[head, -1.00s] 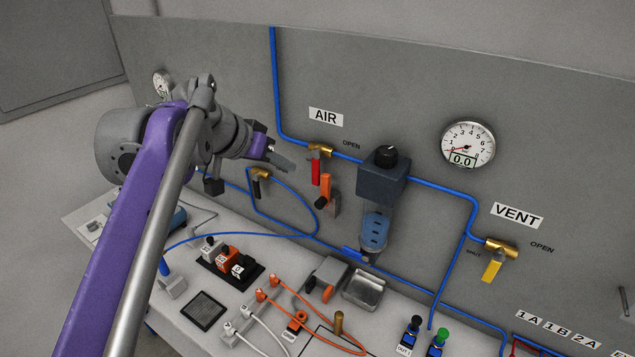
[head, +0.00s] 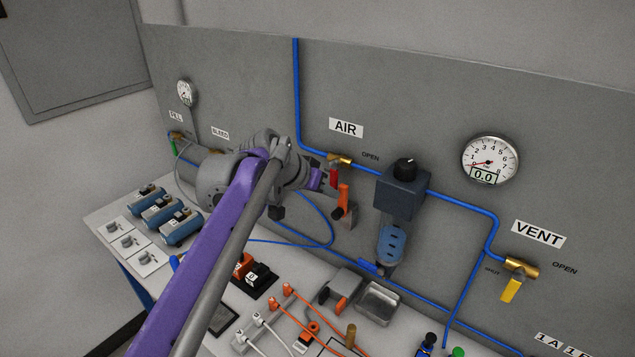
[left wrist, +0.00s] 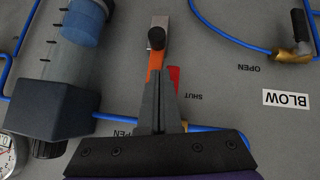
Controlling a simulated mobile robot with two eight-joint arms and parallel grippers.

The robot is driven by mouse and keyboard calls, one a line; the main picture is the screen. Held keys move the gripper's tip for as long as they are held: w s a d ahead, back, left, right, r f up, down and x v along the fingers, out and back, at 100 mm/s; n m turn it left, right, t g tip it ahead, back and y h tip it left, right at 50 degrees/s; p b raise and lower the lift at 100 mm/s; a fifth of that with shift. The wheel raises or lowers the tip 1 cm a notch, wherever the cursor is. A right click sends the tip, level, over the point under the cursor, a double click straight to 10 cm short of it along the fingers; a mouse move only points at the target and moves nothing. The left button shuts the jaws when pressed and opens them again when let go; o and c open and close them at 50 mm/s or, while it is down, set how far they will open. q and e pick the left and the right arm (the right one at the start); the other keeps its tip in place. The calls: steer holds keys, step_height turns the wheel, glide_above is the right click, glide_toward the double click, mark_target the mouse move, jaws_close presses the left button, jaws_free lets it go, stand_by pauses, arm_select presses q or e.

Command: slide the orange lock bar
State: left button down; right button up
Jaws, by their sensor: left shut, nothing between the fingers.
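The orange lock bar (head: 343,199) stands upright on the grey panel below the AIR valve, with a black knob (head: 337,213) at its lower end and a grey metal bracket beside it. In the left wrist view the orange bar (left wrist: 154,77) is partly hidden behind the fingers, and its knob shows just beyond the tips. The red valve handle (head: 334,178) hangs beside the bar. My left gripper (head: 325,187) is shut and empty, in front of the red handle and close to the bar; I cannot tell whether it touches. My right gripper is out of view.
The filter unit (head: 402,193) with its clear bowl is just right of the bar. Blue air tubing (head: 315,151) runs along the panel. Below, the bench carries plugs, cables and a metal tray (head: 378,303). The VENT valve (head: 521,267) is farther right.

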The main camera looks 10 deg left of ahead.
mark_target(338, 208)
arm_select(q)
steer(key=shift+s+d+f, duration=0.15)
steer(key=shift+f, duration=0.55)
steer(key=shift+s+d+f, duration=0.1)
steer(key=shift+s+f, duration=0.05)
steer(key=shift+f, duration=0.5)
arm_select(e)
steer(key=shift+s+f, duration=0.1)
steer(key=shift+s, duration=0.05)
arm_select(q)
steer(key=shift+f, duration=0.2)
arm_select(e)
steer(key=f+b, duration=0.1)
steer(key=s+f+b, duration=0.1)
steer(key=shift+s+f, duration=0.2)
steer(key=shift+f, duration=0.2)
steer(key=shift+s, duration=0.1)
arm_select(q)
step_height(338, 208, down, 6)
steer(key=shift+s+f, duration=0.15)
steer(key=shift+f, duration=0.05)
